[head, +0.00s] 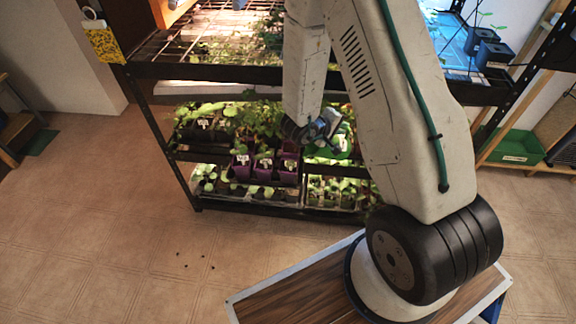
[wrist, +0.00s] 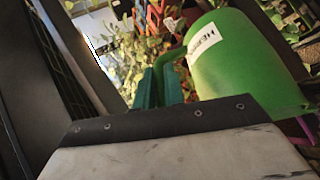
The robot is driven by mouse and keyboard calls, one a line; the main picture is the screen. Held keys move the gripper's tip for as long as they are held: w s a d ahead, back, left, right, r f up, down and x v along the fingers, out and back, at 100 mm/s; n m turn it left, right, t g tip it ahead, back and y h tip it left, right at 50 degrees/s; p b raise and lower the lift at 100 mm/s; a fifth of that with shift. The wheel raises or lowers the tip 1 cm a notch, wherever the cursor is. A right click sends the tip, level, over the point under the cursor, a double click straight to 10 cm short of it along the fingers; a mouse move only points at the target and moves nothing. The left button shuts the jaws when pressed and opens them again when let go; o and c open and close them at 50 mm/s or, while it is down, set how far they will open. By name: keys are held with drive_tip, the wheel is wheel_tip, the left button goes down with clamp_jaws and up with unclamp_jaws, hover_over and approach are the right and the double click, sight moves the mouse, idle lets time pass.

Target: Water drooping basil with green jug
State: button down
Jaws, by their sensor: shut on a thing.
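The green jug (head: 340,148) is at the front of the rack's lower part in the head view, partly hidden by my arm. In the wrist view the jug (wrist: 240,65) is large, tilted in the picture, with a white label with dark letters. My gripper (head: 326,124) is at the jug's left side. Its teal fingers (wrist: 160,88) are shut on the jug's handle in the wrist view. Leafy plants stand in purple pots (head: 263,170) just left of the jug. I cannot tell which plant is the drooping basil.
The dark metal rack (head: 225,73) has several levels of seedlings, with posts and shelf edges close to my arm. A yellow card (head: 103,42) hangs at its left post. A green crate (head: 517,147) stands at right. The tiled floor in front is mostly clear.

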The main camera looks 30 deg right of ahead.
drive_tip(key=s+d+f+m+t+y, duration=0.1)
drive_tip(key=s+d+f+m+y, duration=0.1)
drive_tip(key=d+f+y, duration=0.6)
drive_tip(key=shift+d+f+t+y, duration=0.2)
drive_tip(key=shift+f+t+y, duration=0.1)
drive_tip(key=shift+y, duration=0.3)
idle(0.3)
drive_tip(key=shift+d+y, duration=0.15)
drive_tip(key=shift+y, duration=0.15)
drive_tip(key=shift+w+d+f+y, duration=0.1)
drive_tip(key=shift+d+f+y, duration=0.1)
drive_tip(key=shift+f+y, duration=0.1)
drive_tip(key=shift+d+f, duration=0.1)
drive_tip(key=shift+d+f+m+t+y, duration=0.2)
drive_tip(key=shift+m+t+y, duration=0.1)
drive_tip(key=shift+y, duration=0.2)
drive_tip(key=shift+f, duration=0.15)
idle(0.4)
